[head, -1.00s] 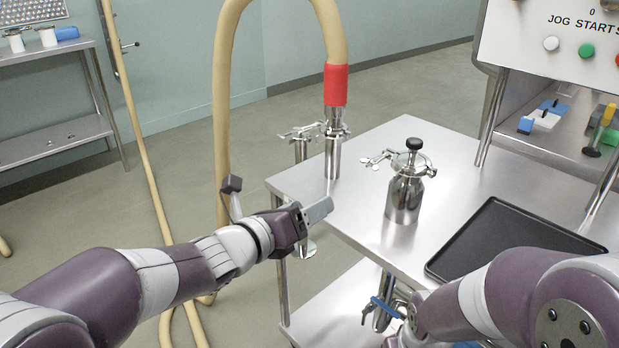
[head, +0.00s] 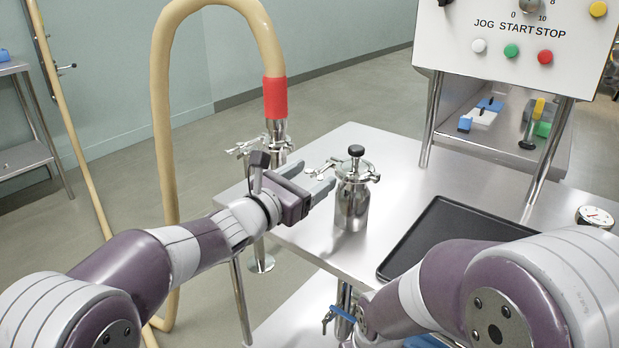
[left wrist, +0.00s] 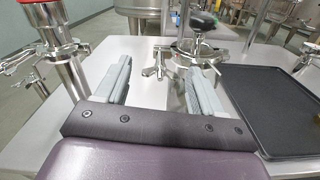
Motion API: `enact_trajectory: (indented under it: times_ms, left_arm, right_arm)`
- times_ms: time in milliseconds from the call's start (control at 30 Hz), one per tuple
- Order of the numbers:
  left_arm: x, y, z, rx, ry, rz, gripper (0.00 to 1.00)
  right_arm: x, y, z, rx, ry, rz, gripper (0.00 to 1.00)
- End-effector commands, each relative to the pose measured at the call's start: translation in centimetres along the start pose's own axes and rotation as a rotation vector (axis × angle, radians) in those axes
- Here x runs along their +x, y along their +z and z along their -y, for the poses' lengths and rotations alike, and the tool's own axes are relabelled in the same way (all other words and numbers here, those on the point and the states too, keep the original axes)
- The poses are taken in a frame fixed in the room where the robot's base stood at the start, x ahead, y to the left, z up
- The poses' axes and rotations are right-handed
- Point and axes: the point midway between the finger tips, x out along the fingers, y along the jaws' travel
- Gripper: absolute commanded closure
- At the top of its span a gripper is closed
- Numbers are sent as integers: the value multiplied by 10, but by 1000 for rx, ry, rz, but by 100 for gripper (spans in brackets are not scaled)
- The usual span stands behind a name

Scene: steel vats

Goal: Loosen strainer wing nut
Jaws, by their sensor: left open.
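The strainer (head: 351,207) is a steel canister with a black knob on top, upright on the steel table. A ring clamp circles its lid, and its wing nut (head: 313,174) sticks out to the left. My left gripper (head: 318,180) is open and empty, left of the strainer and close to the wing nut. In the left wrist view, the wing nut (left wrist: 151,72) shows between the two finger lines, near the tips of the left gripper (left wrist: 160,70). I cannot tell whether a finger touches it. My right forearm crosses the lower right; its gripper is not visible.
A black tray (head: 455,238) lies right of the strainer. A hose with a red cuff (head: 275,98) joins a clamped steel pipe at the table's left corner. A control box (head: 520,45) stands behind. The table (head: 400,190) is bare around the strainer.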

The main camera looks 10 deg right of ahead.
Motion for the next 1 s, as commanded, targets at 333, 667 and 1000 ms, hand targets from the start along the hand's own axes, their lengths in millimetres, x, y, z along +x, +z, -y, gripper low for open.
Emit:
enact_trajectory:
  times_ms: [333,667,1000]
  left_arm:
    - [3,0,0,-1,1,-1,38]
    - [3,-1,0,-5,1,-1,88]
    - [3,-2,0,-131,0,-2,88]
  right_arm:
    - [0,0,0,0,0,0,100]
    - [0,0,0,0,0,0,100]
    - [7,1,0,0,0,0,100]
